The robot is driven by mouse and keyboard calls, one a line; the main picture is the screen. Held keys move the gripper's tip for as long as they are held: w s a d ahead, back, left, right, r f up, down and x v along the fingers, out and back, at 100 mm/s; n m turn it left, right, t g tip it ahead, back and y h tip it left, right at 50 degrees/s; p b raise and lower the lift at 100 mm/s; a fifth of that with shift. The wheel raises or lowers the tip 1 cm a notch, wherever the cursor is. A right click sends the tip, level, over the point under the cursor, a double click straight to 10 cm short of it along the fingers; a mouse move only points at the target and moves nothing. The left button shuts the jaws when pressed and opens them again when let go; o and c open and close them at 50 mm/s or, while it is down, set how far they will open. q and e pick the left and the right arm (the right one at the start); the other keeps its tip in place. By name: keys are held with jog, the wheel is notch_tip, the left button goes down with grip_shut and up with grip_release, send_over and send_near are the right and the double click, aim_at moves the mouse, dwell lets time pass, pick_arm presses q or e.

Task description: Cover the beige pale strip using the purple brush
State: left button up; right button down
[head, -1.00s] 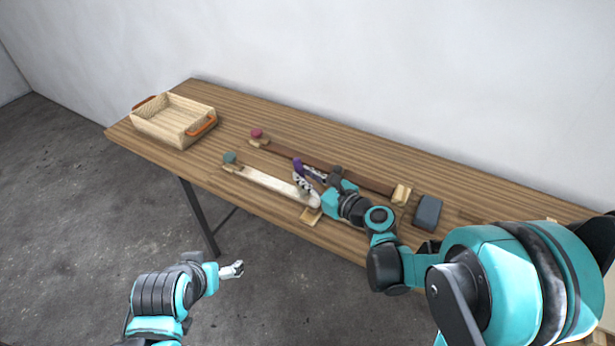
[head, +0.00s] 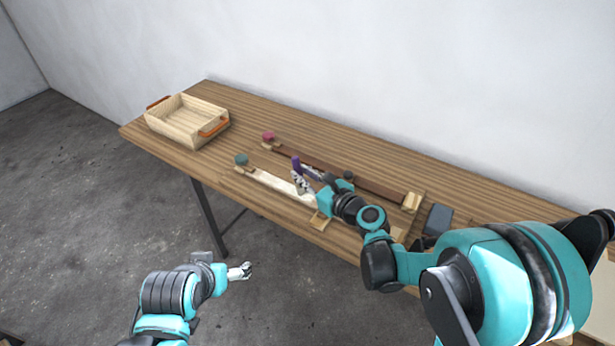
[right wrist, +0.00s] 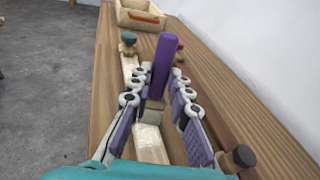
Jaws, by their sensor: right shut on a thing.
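The purple brush (right wrist: 164,66) stands upright between the fingers of my right gripper (right wrist: 162,92), which is shut on it. In the head view the brush (head: 296,164) rises from my right gripper (head: 304,180), over the middle of the pale strip. The beige pale strip (head: 276,181) lies along the table's near side, and part of it is hidden by my right gripper. In the right wrist view the strip (right wrist: 150,143) runs under the brush, whose lower end is at or close above it. My left gripper (head: 241,271) hangs off the table's front, empty; its fingers are too small to read.
A dark brown strip (head: 380,188) runs parallel behind the pale one. A teal knob (head: 241,158) and a pink knob (head: 268,136) stand at the strips' left ends. A wooden basket (head: 188,124) sits at the far left. A dark grey block (head: 438,219) lies at right.

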jog(key=shift+w+a, duration=0.1)
jog(key=shift+a, duration=0.1)
jog(key=shift+w+a, duration=0.55)
jog(key=shift+a, duration=0.25)
jog(key=shift+a, duration=0.1)
jog(key=shift+w+a, duration=0.65)
jog(key=shift+a, duration=0.15)
jog(key=shift+w+a, duration=0.6)
jog(key=shift+a, duration=0.35)
jog(key=shift+w+a, duration=0.6)
jog(key=shift+a, duration=0.35)
jog(key=shift+w+a, duration=0.6)
jog(key=shift+a, duration=0.3)
